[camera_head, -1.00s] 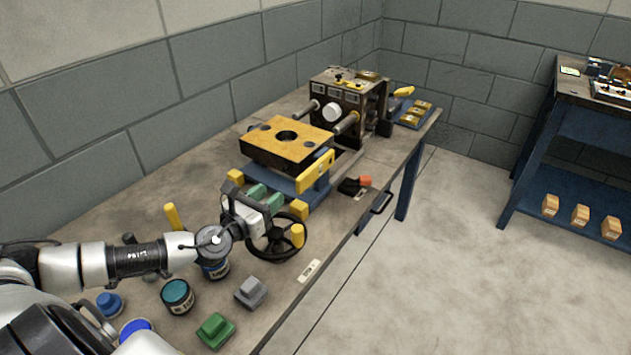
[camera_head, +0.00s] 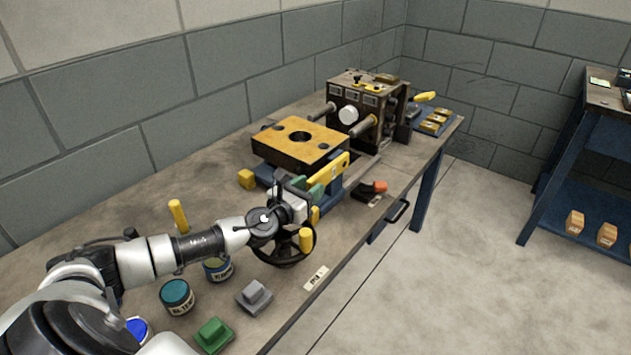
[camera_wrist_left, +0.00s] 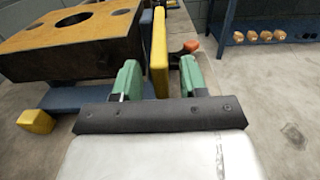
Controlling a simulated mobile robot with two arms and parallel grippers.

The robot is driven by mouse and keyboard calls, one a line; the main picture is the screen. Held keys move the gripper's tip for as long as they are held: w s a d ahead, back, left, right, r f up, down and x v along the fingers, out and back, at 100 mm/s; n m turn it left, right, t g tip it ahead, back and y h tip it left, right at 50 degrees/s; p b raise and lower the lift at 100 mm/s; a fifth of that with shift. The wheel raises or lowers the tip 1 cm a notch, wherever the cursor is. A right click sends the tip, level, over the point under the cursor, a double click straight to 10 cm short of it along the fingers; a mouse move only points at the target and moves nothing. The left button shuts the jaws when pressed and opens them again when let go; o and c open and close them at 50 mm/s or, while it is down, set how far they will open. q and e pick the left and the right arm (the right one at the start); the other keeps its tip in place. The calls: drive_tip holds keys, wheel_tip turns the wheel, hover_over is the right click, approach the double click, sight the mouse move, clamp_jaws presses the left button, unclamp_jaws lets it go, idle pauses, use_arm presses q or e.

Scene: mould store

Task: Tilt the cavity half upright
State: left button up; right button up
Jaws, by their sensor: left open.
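The cavity half (camera_head: 301,137) is a dark block with a yellow top and a round hole. It lies flat on a blue cradle (camera_head: 330,197) on the bench. Its top and side also show at the left of the left wrist view (camera_wrist_left: 85,35). A yellow lever (camera_head: 335,172) stands along the cradle's right side. My left gripper (camera_head: 318,182) is open at the lever's near end. In the left wrist view, the lever (camera_wrist_left: 159,50) shows between the two green fingers, with gaps on both sides. My right gripper is not in view.
A dark handwheel (camera_head: 287,250) with yellow grips sits below my left gripper. The dark mould half (camera_head: 352,112) on guide rods stands behind. Tins (camera_head: 177,297) and green (camera_head: 214,335) and grey blocks (camera_head: 255,295) lie in front. Open floor is at right.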

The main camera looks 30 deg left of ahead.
sight(329, 173)
use_arm(q)
drive_tip(key=shift+w+d, duration=0.15)
drive_tip(key=shift+w, duration=1.15)
clamp_jaws()
